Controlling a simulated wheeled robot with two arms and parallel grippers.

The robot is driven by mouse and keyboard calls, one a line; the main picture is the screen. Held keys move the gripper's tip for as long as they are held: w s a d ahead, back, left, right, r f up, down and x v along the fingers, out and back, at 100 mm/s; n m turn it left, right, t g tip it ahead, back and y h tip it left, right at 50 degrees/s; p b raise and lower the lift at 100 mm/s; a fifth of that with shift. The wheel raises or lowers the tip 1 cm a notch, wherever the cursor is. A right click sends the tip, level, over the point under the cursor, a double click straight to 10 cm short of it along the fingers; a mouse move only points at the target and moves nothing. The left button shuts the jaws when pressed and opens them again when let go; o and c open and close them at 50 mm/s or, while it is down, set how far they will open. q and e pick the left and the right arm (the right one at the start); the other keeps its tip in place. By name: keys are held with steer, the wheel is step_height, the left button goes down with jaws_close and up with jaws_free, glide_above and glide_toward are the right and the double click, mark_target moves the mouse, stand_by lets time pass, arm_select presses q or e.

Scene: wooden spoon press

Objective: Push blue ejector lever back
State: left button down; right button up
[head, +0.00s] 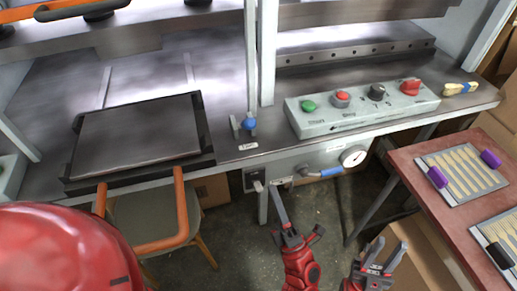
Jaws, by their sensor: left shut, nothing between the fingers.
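A lever with a blue ball knob (249,124) stands in a small bracket on the press table, behind a small white label. A second blue handle (331,171) lies sideways on the table's front face, by the gauge; I cannot tell from the picture which one is the ejector lever. My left gripper (274,190) is shut and empty, pointing up in front of the table edge, below the ball knob and left of the blue handle. It appears apart from both. My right gripper (386,252) is open and empty, lower and further right.
A grey control box (362,117) with green, red and black controls stands right of the ball knob. A reddish side table (415,170) bears trays at right. A white post rises behind the knob.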

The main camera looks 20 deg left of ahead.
arm_select(q)
steer(key=p, duration=0.3)
glide_toward(246, 124)
steer(key=w+a+r, duration=0.1)
steer(key=w+a, duration=0.2)
steer(key=w, duration=0.2)
steer(key=shift+a+r, duration=0.2)
steer(key=shift+r, duration=0.1)
steer(key=shift+r, duration=0.1)
steer(key=r+g+h+p, duration=0.1)
steer(key=p, duration=0.1)
steer(key=w+a+r+m+h+p, duration=0.1)
steer(key=r+h+p, duration=0.1)
steer(key=p, duration=0.1)
steer(key=w+a+r+g+h+p, duration=0.1)
steer(key=r+p, duration=0.1)
steer(key=p, duration=0.1)
steer(key=shift+w+m+g+h, duration=0.2)
steer(key=shift+m+g+h, duration=0.1)
steer(key=shift+w+a+g+h, duration=0.1)
steer(key=shift+w+g+h, duration=0.15)
steer(key=shift+g+h, duration=0.05)
steer(key=shift+w+a+r+p, duration=0.15)
steer(key=shift+w+r+p, duration=0.05)
steer(key=shift+w+p, duration=0.1)
steer(key=shift+x, duration=0.95)
steer(key=shift+w+r+b, duration=0.2)
steer(key=shift+r+b, duration=0.1)
steer(key=shift+b, duration=0.05)
steer(key=shift+r, duration=0.2)
